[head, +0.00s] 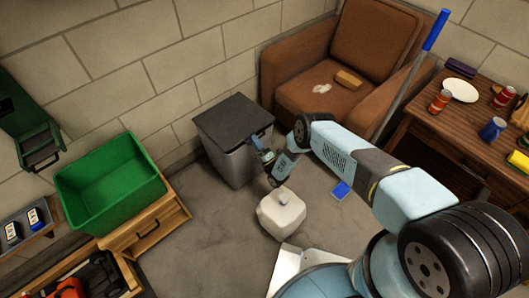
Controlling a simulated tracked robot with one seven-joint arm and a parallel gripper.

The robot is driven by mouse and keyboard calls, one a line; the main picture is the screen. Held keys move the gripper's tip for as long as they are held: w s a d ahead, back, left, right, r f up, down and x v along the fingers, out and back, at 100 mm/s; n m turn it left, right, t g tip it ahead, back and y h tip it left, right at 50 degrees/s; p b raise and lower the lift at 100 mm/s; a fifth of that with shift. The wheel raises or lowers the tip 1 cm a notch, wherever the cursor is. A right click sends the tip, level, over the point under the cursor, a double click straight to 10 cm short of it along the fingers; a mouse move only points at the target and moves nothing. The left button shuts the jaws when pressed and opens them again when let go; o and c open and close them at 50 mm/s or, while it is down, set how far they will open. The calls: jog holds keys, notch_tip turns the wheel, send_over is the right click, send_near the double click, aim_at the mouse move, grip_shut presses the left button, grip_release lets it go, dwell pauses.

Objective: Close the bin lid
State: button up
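The grey bin (232,160) stands on the floor against the block wall, left of the armchair. Its dark lid (230,118) lies flat across the top, and I see no gap under its front edge. My gripper (266,154) is at the bin's front right side, just below the lid's right front corner. I cannot tell whether it touches the bin. Its fingers are too small to make out. The bin's inside and far sides are hidden.
A white jug (282,214) stands on the floor in front of the bin. The brown armchair (345,70) is at the back right, near a cluttered wooden table (455,125).

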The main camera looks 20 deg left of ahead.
jog(key=s+d+r, duration=0.9)
jog(key=s, duration=0.2)
jog(key=shift+r, duration=0.3)
jog(key=shift+w+a, duration=0.1)
dwell(0.4)
